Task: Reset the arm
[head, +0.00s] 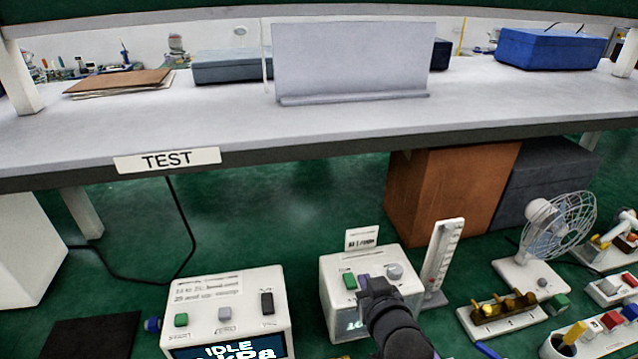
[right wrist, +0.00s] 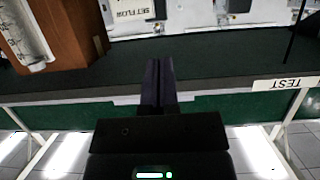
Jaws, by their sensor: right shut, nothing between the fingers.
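My right gripper (head: 374,288) is in front of the middle white box (head: 340,283) in the head view, over its top near a green button (head: 350,281) and a grey knob (head: 395,271). It hides part of that box's top and front. In the right wrist view my right gripper (right wrist: 158,82) has its two dark fingers together with nothing between them. I cannot tell whether it touches the box. My left gripper is not in view.
A white box (head: 228,300) with a display reading IDLE stands left. A white scale (head: 443,257), a fan (head: 545,235) and a rack of brass pieces (head: 505,308) stand right. The shelf (head: 230,118) with a TEST label (head: 167,160) runs behind. A brown box (head: 447,195) is below it.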

